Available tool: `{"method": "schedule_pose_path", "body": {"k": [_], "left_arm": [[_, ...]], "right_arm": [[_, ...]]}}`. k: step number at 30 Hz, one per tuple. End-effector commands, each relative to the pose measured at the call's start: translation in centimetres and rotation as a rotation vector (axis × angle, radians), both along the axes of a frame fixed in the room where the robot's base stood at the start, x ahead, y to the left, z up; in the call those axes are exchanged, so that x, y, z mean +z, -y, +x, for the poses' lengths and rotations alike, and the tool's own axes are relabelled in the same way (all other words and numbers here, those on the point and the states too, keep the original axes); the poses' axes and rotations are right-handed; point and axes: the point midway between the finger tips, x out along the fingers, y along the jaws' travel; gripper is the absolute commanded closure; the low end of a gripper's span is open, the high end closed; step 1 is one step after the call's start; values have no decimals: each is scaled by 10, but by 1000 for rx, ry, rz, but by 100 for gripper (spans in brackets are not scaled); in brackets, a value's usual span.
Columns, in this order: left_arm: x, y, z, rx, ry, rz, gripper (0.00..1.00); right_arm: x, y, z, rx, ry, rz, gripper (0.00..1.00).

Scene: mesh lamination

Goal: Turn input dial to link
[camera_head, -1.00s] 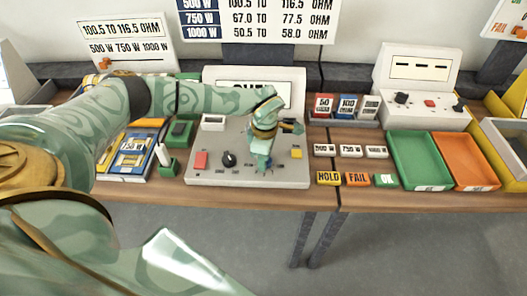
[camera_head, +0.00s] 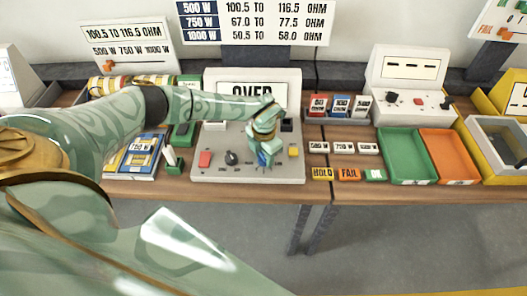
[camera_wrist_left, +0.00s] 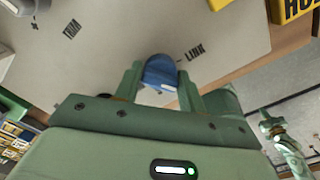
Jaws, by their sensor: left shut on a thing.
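The blue input dial (camera_wrist_left: 160,73) sits on the grey meter panel (camera_head: 215,172), and shows small and blue in the head view (camera_head: 264,159). My left gripper (camera_head: 263,158) points down onto it; in the left wrist view its fingers (camera_wrist_left: 159,82) are on either side of the dial, shut on it. A white mark shows on the dial's near side. The printed word LINK (camera_wrist_left: 194,51) lies just right of the dial, and another label (camera_wrist_left: 72,28) lies farther left. My right gripper seems to show small at the right edge (camera_wrist_left: 272,128); its jaws are unclear.
The meter's display (camera_head: 252,90) reads OVER, partly behind my left arm. A black knob (camera_head: 232,158), a red button (camera_head: 205,159) and a yellow button (camera_head: 293,152) share the panel. A green tray (camera_head: 407,181) and an orange tray (camera_head: 452,181) stand right.

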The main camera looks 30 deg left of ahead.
Motion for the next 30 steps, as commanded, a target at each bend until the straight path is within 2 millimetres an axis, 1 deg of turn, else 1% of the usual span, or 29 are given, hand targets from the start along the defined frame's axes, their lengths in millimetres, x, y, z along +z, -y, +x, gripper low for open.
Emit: {"method": "schedule_pose_path", "body": {"k": [1,18,24,30], "left_arm": [[4,0,1,44,2,-1,83],[4,0,2,571,4,-1,83],[3,0,2,711,3,-1,83],[3,0,2,804,4,-2,83]], "right_arm": [[7,0,1,0,2,0,100],[41,0,4,0,11,-1,100],[50,0,5,0,12,0,100],[55,0,5,0,13,0,100]]}}
